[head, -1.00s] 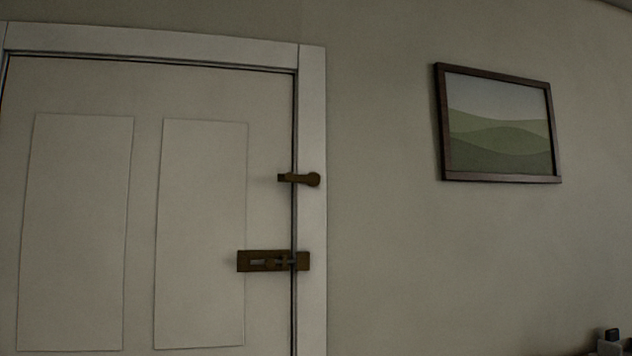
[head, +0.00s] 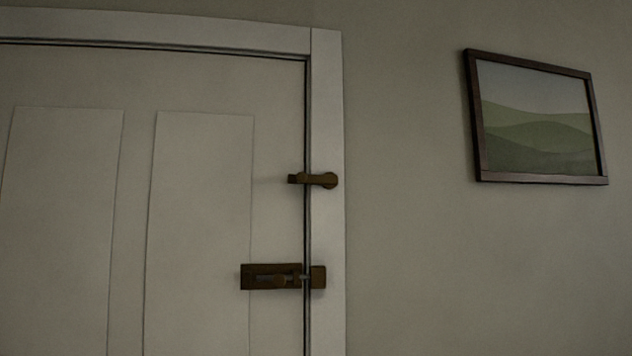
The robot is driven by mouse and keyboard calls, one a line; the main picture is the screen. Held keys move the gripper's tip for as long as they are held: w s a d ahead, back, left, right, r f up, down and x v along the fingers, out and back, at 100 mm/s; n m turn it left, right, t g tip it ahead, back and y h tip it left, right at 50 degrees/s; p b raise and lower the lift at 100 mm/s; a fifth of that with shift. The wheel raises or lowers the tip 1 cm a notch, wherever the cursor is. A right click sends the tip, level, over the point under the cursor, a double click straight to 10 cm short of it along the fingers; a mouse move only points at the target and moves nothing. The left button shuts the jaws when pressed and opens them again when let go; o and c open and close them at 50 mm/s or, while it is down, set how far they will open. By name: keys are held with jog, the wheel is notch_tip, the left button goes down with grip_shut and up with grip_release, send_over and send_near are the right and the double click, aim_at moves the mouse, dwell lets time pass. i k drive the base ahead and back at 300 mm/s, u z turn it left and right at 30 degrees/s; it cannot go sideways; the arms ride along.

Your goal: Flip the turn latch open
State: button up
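The brass turn latch (head: 316,180) is on the right door frame. Its arm lies level, pointing left across the gap, with its tip over the door's edge at a small dark block. Its round pivot end sits on the frame. The white panelled door (head: 133,200) looks closed. My gripper is not in view.
A brass slide bolt (head: 270,277) is mounted on the door below the latch, its rod reaching across the gap into a keeper (head: 318,277) on the frame. A framed landscape picture (head: 537,120) hangs on the wall to the right. The wall between is bare.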

aim_at(302, 176)
jog(key=k, duration=0.65)
jog(key=u, duration=0.55)
jog(key=i, duration=1.6)
jog(key=z, duration=0.25)
